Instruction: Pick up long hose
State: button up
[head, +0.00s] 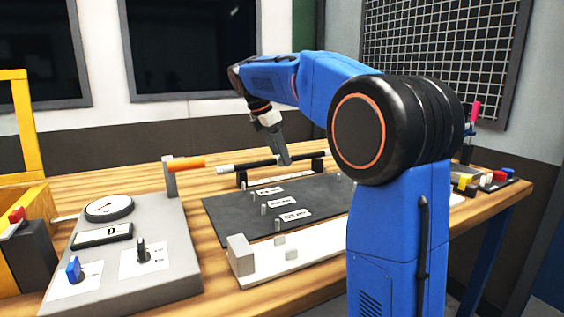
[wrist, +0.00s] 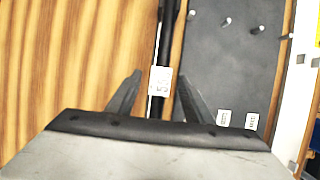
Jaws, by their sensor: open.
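A long black hose (head: 250,163) with a white end lies level along the back edge of the dark mat, near two low black supports. In the wrist view the black hose (wrist: 165,40) runs down the picture between my gripper's two fingers, partly covered by a small white label. My gripper (head: 284,157) is above the hose, pointing down, at the back of the workbench. In the wrist view the gripper (wrist: 160,77) is open, with one finger on each side of the hose. Whether the fingers touch it I cannot tell. My arm hides part of the bench.
A dark mat (head: 235,212) with short pegs and labels lies in front of the hose. A grey gauge panel (head: 172,240) stands at left, with an orange bar (head: 186,163) behind it. A yellow frame (head: 22,120) is at far left. Small coloured parts (head: 499,175) sit at right.

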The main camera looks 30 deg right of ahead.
jog(key=shift+c, duration=0.6)
jog(key=c, duration=1)
jog(key=shift+o, duration=0.2)
